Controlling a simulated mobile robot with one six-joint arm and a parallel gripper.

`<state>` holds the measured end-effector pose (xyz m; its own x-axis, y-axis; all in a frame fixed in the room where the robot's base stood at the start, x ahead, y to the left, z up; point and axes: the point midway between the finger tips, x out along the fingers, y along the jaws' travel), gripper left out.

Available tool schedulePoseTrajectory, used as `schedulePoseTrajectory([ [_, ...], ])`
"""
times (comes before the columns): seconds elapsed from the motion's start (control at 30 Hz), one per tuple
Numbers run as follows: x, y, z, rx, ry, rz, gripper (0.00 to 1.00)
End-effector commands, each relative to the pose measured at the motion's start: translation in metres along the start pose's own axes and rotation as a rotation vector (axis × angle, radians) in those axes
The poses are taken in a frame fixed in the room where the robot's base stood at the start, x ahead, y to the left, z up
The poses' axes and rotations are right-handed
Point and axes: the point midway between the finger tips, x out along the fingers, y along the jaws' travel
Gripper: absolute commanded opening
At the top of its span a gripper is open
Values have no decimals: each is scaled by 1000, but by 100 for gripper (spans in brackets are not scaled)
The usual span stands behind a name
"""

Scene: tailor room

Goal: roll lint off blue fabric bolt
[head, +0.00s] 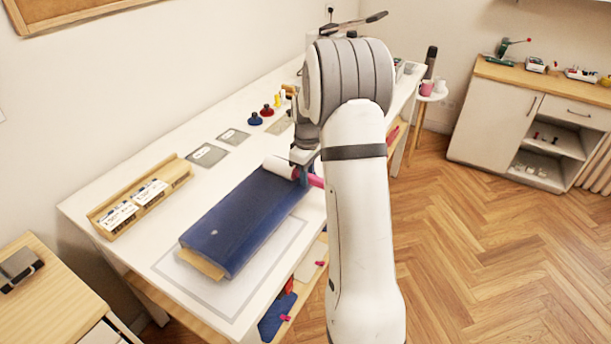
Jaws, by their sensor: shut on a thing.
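The blue fabric bolt (238,226) lies flat on the white table, with its tan core showing at the near end. A small pale speck (214,232) shows on its top near that end. The lint roller (280,168) has a white roll and a pink handle, and is at the bolt's far end. My gripper (304,172) is shut on the lint roller; my arm hides part of the fingers and handle. The roll appears at or just above the blue cloth; contact cannot be told.
A wooden tray (108,232) with white-labelled boxes stands on the table's left. Grey flat pieces (208,155), a blue pincushion-like item (255,119) and a red one (267,110) lie farther back. A shelf under the table holds items. Wood floor (470,250) is clear on the right.

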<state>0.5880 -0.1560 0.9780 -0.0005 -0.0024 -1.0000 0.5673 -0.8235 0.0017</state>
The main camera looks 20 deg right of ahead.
Motion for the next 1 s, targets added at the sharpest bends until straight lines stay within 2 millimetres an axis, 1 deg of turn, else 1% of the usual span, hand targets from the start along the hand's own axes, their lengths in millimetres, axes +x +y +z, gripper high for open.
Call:
schedulePoseTrajectory([
  [0.43,1,4,1,0,-3,-3,0],
  [0.8,0,28,1,1,-5,-4,0],
  [1.0,0,32,1,-1,-5,-3,0],
])
